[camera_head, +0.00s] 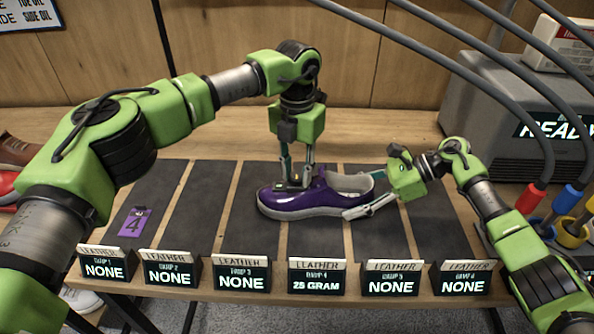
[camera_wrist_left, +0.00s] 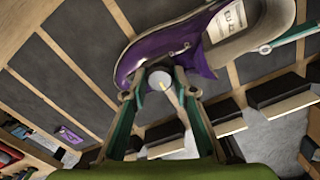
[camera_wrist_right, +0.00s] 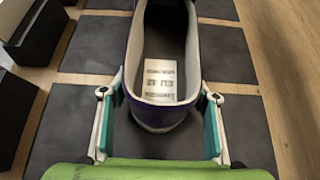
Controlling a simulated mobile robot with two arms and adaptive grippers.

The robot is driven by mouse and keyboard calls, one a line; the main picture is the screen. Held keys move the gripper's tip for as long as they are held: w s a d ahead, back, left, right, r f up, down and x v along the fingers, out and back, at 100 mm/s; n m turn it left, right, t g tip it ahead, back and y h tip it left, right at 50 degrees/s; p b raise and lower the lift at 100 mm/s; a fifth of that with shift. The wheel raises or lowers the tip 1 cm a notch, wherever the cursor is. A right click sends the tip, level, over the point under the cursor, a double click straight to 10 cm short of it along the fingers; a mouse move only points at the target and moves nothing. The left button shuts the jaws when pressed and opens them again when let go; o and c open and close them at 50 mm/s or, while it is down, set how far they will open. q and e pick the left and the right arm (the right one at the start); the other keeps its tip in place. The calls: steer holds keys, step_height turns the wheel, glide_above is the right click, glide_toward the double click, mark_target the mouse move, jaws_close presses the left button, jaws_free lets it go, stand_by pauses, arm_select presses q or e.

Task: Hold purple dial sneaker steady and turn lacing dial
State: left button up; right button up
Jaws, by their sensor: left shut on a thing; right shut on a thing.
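The purple dial sneaker (camera_head: 285,204) lies on the dark mats with its toe to the left and its heel to the right. My left gripper (camera_head: 297,182) points down over the tongue and is shut on the grey round lacing dial, with a fingertip at each side; the dial (camera_wrist_left: 160,79) shows between them in the left wrist view. My right gripper (camera_head: 366,194) is shut on the heel, with a finger at each side. In the right wrist view the heel (camera_wrist_right: 158,118) sits between the teal finger pads, and a white size label (camera_wrist_right: 163,80) shows inside.
Several small signs stand along the front edge; the one before the sneaker (camera_head: 317,276) reads "25 GRAM", the others "NONE". A purple number card (camera_head: 132,222) lies on the left mat. A grey machine (camera_head: 510,110) reading "READY" stands at right, with colored cable plugs (camera_head: 530,199) before it.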

mark_target(297, 175)
arm_select(q)
steer(key=shift+d+n, duration=0.1)
steer(key=shift+n, duration=0.3)
steer(key=o, duration=1.1)
steer(key=shift+r, duration=4)
arm_select(e)
steer(key=o, duration=1.4)
